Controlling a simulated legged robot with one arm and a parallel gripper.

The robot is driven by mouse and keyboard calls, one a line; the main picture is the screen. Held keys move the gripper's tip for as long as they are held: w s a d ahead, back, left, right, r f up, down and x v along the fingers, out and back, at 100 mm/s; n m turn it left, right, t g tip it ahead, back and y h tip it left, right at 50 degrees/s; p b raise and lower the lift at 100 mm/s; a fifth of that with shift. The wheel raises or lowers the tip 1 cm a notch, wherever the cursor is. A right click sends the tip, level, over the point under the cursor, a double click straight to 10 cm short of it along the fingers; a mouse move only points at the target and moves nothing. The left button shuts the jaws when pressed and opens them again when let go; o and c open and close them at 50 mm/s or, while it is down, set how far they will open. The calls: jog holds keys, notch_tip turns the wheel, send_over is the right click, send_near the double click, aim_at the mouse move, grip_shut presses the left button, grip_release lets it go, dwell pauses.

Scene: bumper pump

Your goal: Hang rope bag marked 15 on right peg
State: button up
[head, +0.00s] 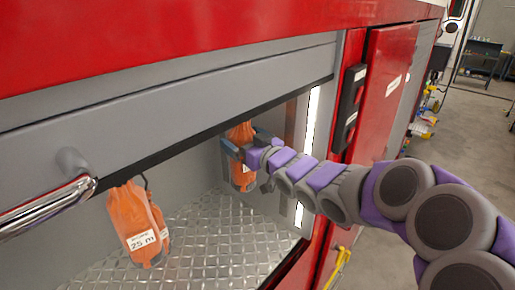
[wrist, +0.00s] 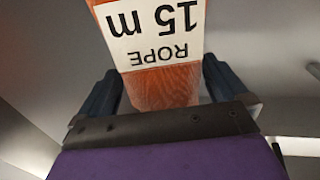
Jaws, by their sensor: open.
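The orange rope bag marked 15 m (head: 240,135) hangs upright inside the open compartment, toward its right side. Its white "ROPE 15 m" label shows upside down in the wrist view (wrist: 165,82). My gripper (head: 246,150) is at this bag in the head view. In the wrist view my gripper (wrist: 160,95) is open, with one dark finger on each side of the bag and gaps beside it. The right peg and the top of the bag are hidden behind the compartment's upper edge. A second orange bag marked 25 m (head: 140,225) hangs at the left.
The grey rolled shutter (head: 180,85) with a chrome handle bar (head: 45,205) overhangs the compartment. A diamond-plate floor (head: 215,235) lies below the bags. A red door panel (head: 380,95) stands to the right, near my arm.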

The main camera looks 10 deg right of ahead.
jog(key=b+v, duration=0.2)
jog(key=v, duration=1.5)
jog(key=d+f+m+g+h+b, duration=0.35)
jog(key=f+h+b, duration=0.25)
jog(key=f, duration=0.8)
jog(key=s+d+f+m+g+h+b, duration=0.25)
jog(key=s+f+g+b, duration=0.3)
jog(key=f, duration=0.65)
jog(key=s+a+f+g+b, duration=0.2)
jog(key=s+a+f+g, duration=0.1)
jog(key=s, duration=0.5)
jog(key=s+a+f+g+b, duration=0.3)
jog(key=s+f, duration=0.3)
jog(key=s, duration=0.2)
jog(key=s+a+f+g+b, duration=0.3)
jog(key=s+a+f, duration=0.1)
jog(key=s, duration=0.4)
jog(key=shift+a+f+n+y, duration=0.3)
jog(key=shift+a+n+y, duration=0.15)
jog(key=shift+a, duration=0.15)
